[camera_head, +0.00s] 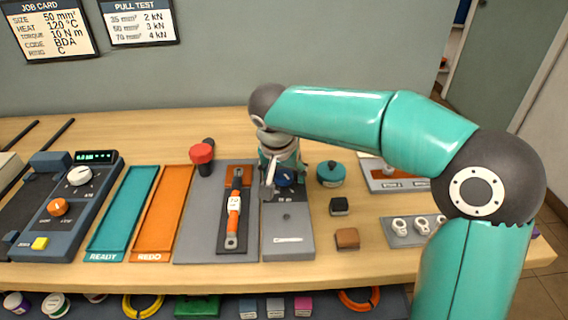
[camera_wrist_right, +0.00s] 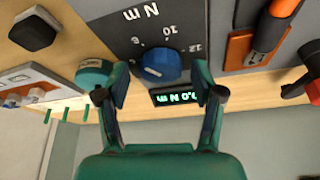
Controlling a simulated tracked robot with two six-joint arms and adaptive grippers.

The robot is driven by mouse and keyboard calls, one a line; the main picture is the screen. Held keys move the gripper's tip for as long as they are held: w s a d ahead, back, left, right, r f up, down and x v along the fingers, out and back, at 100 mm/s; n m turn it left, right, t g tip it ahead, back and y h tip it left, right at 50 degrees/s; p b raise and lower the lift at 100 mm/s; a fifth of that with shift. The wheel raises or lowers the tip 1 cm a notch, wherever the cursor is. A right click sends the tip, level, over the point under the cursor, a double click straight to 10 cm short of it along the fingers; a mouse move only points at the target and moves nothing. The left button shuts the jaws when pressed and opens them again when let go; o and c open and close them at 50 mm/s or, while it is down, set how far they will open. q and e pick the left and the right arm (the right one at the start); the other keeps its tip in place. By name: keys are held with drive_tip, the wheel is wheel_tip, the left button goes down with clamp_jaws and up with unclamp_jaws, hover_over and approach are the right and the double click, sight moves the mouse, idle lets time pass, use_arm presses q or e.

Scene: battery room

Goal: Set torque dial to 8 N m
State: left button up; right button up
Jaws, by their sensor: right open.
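The torque dial is a blue knob (camera_wrist_right: 158,66) on a dark grey panel marked N m, with 6, 10 and 12 readable around it in the right wrist view. I cannot tell exactly which mark its pointer faces. In the head view the knob (camera_head: 285,179) shows partly, behind my right gripper (camera_head: 284,172). My right gripper (camera_wrist_right: 161,82) is open, with one finger on each side of the knob and apart from it. A green-lit display (camera_wrist_right: 174,97) beside the knob reads in N m; its first digit is partly hidden by a finger. My left gripper is not in view.
A cable piece with orange sleeve (camera_head: 234,205) lies on a dark mat left of the dial unit (camera_head: 288,245). A teal round pot (camera_head: 330,173), a black block (camera_head: 339,205) and a brown block (camera_head: 347,239) stand to its right. A job card (camera_head: 45,28) hangs on the wall.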

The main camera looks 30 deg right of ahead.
drive_tip(key=v, duration=1.1)
drive_tip(key=shift+a+r, duration=0.15)
drive_tip(key=shift+r, duration=0.15)
drive_tip(key=shift+s, duration=0.2)
